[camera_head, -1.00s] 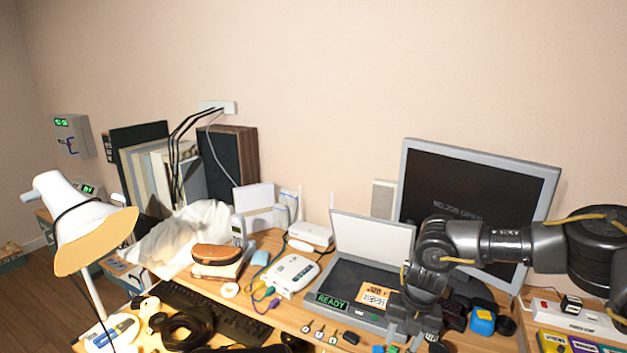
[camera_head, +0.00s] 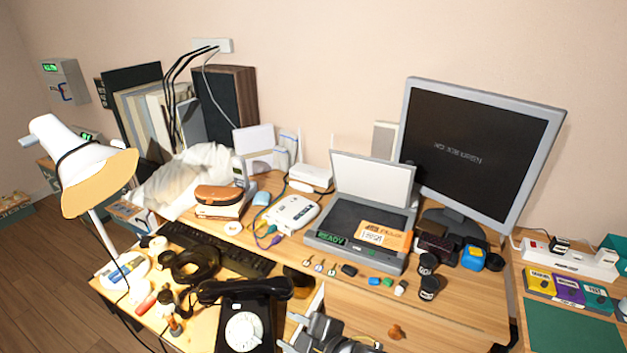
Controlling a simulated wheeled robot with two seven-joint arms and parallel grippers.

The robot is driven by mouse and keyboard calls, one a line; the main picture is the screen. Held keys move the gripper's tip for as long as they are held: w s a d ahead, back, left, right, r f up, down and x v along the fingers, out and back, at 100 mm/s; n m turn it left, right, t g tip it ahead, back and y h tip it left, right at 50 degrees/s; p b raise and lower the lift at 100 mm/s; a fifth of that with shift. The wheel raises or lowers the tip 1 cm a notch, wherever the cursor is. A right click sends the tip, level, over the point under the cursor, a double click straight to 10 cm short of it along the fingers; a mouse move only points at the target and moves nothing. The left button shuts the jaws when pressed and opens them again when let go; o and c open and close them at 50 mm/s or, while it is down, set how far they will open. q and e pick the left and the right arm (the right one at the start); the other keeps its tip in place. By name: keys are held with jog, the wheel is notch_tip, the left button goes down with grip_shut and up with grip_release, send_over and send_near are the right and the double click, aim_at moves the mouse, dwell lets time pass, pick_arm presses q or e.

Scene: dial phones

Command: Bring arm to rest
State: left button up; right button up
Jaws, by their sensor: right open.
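My right gripper (camera_head: 292,333) is low at the bottom centre, at the front of the desk, with its arm partly cut off by the lower edge. Its jaws are open and nothing shows between them. A black dial phone (camera_head: 262,311) with a white dial stands just to the left of it, its handset lying across the top. I cannot tell whether gripper and phone touch. My left gripper is not in view.
A flatbed scanner (camera_head: 346,253) with its lid up holds an orange-and-white card (camera_head: 384,236). A monitor (camera_head: 478,150) stands behind it. Small items and dark canisters (camera_head: 428,288) lie in front. A white lamp (camera_head: 75,160) and keyboard (camera_head: 222,250) are left. Bare wood (camera_head: 455,318) shows front right.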

jog(key=s+d+f+m+h, duration=0.3)
jog(key=d+f+m, duration=0.15)
jog(key=d, duration=0.35)
jog(key=s+d+f+m+h, duration=0.3)
jog(key=d+m, duration=0.2)
jog(key=d, duration=0.2)
jog(key=s+d+f+m+g+h, duration=0.2)
jog(key=s+d+f+m, duration=0.1)
jog(key=s+d, duration=0.4)
jog(key=s+d+f+m+g+h, duration=0.1)
jog(key=s+d+f+m+g, duration=0.2)
jog(key=s+d, duration=0.35)
notch_tip(320, 180, down, 25)
jog(key=g, duration=0.1)
jog(key=s+d+f+g, duration=0.1)
jog(key=s+d+f, duration=0.2)
jog(key=s+f, duration=1.3)
jog(key=shift+s+f+n+h, duration=0.2)
jog(key=shift+s+n+h, duration=0.15)
jog(key=shift+s, duration=0.45)
jog(key=shift+c, duration=0.4)
